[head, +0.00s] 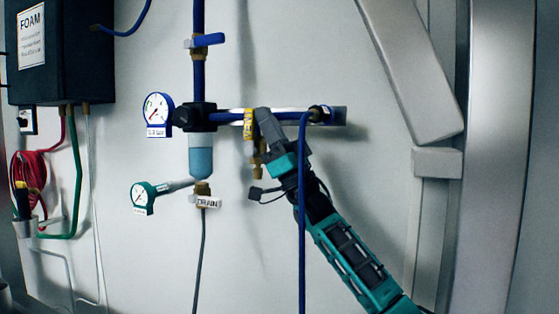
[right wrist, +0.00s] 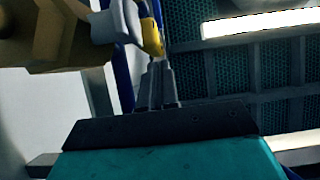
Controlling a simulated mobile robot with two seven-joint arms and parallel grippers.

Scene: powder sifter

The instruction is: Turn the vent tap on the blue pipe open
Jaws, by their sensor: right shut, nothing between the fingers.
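The blue pipe (head: 227,117) runs sideways across the wall panel. A brass tap body (head: 258,160) hangs below the pipe, partly hidden by my right gripper (head: 264,116). That gripper is shut and empty, its fingertips close to the pipe just right of the tag. The right wrist view shows the closed fingers (right wrist: 163,82) just below a yellow piece (right wrist: 151,38), with large brass fittings (right wrist: 60,35) at upper left. I cannot tell whether they touch, nor how the tap handle stands. My left gripper is out of view.
A blue-handled valve (head: 205,40) sits on the upright pipe, above a white gauge (head: 157,109). A filter bowl (head: 200,155) and DRAIN tag (head: 206,201) are to the left. A blue hose (head: 302,230) hangs in front of my right arm.

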